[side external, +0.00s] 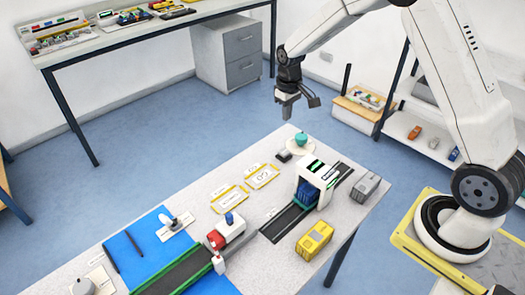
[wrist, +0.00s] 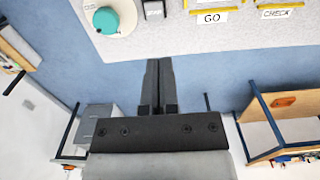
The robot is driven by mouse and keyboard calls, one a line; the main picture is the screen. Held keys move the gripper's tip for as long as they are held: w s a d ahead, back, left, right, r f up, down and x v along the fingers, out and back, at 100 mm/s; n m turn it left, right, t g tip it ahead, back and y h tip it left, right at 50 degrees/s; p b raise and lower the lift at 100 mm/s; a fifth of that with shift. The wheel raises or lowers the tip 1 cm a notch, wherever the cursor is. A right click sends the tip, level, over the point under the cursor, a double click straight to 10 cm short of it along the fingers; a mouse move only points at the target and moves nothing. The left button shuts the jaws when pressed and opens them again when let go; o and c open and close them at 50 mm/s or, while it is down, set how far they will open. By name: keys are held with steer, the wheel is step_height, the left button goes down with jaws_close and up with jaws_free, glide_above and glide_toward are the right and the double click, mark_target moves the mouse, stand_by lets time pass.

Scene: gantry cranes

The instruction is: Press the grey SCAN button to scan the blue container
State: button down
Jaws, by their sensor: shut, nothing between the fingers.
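A blue container (side external: 306,193) sits under a white arch (side external: 318,174) on a dark belt at the far right part of the table. A grey rounded button (side external: 83,287) on a pale plate is at the table's near left edge, partly cut off; its label is unreadable, so I cannot tell whether it is SCAN. A small dark grey block (side external: 283,156) also stands near the far edge, and shows in the wrist view (wrist: 154,8). My gripper (side external: 288,108) is shut and empty, above and beyond the table's far edge. In the wrist view its fingers (wrist: 160,62) are together, pointing toward the table edge.
A teal round object on a pale disc (side external: 301,148) stands near the far edge. Yellow-framed cards (side external: 230,198), a red-and-white truck (side external: 226,233), a yellow container (side external: 314,240) and a grey container (side external: 365,187) are on the table. A lever (side external: 174,222) stands left.

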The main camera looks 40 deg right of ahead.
mark_target(284, 155)
steer(key=shift+f, duration=0.2)
step_height(284, 155, down, 14)
steer(key=shift+r, duration=0.15)
stand_by(0.5)
stand_by(0.4)
